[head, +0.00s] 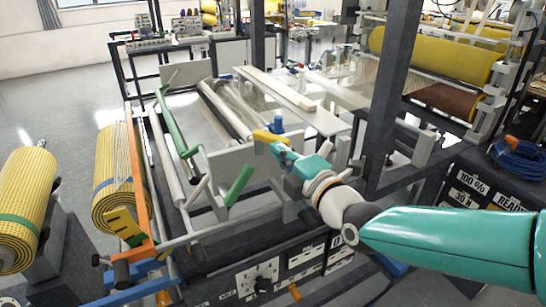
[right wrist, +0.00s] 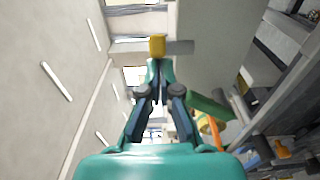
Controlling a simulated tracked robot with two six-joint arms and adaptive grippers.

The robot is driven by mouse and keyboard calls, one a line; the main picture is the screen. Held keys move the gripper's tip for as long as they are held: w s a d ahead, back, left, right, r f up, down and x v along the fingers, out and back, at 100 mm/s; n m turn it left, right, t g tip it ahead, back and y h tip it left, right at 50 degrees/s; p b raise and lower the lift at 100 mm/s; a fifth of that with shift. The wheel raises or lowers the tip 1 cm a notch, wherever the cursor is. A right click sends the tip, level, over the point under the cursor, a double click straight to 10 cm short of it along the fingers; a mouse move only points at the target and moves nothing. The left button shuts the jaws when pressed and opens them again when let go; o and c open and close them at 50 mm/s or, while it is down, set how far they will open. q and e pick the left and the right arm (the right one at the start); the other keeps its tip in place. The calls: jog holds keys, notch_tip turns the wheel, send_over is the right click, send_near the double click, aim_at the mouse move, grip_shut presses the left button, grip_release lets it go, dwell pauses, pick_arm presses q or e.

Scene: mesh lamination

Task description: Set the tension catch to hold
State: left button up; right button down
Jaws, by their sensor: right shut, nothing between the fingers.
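A short yellow handle (head: 268,136), which may be the tension catch, sits at the top edge of a pale grey side plate (head: 228,160) on the machine. My right gripper (head: 281,149) comes in from the right and is shut and empty, with its fingertips close to the yellow handle. In the right wrist view the yellow handle (right wrist: 157,46) is just past the closed fingertips (right wrist: 155,66), beside a grey bar. I cannot tell whether they touch. My left gripper is not in view.
A green handle (head: 239,184) stands below the fingers, and a long green lever (head: 175,125) lies further left. A dark upright post (head: 393,95) rises behind my right arm. Yellow rolls (head: 118,180) stand at the left. A dark control panel (head: 285,262) is in front.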

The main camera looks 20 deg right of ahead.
jog(key=shift+d+r, duration=0.2)
jog(key=shift+d, duration=0.05)
jog(key=a+b+v, duration=0.1)
jog(key=b+v, duration=0.1)
jog(key=v, duration=0.9)
jog(key=shift+s+a+f, duration=0.25)
jog(key=shift+s, duration=0.2)
